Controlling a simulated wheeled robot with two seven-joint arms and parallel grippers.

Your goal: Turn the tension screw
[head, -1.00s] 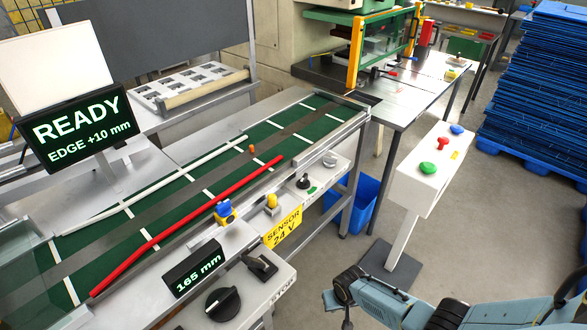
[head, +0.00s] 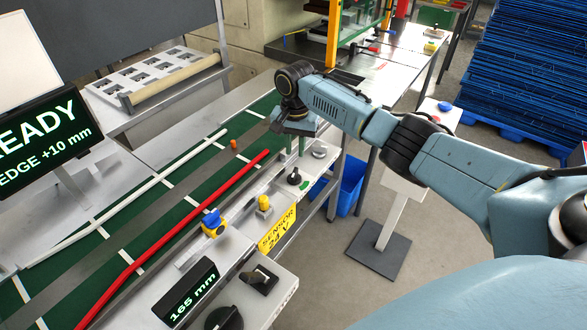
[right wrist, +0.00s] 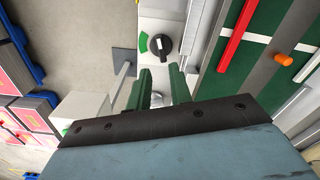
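A round silver screw head (head: 319,151) sits at the far end of the panel beside the conveyor; in the right wrist view a pale round part (right wrist: 158,100) shows between my fingers. A black knob with a green mark (head: 294,176) is nearer on that panel, and it also shows in the right wrist view (right wrist: 160,46). No label shows which is the tension screw. My right gripper (head: 297,147) points down above this panel end. Its green fingers (right wrist: 160,68) are apart with nothing gripped. My left gripper is not in view.
The green conveyor (head: 190,206) carries a red guide rail (head: 190,222), a white rail (head: 130,195) and an orange peg (head: 233,144). A yellow sensor sign (head: 277,231) and a blue bin (head: 352,185) are nearby. A pedestal (head: 390,225) stands right of the conveyor under my arm.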

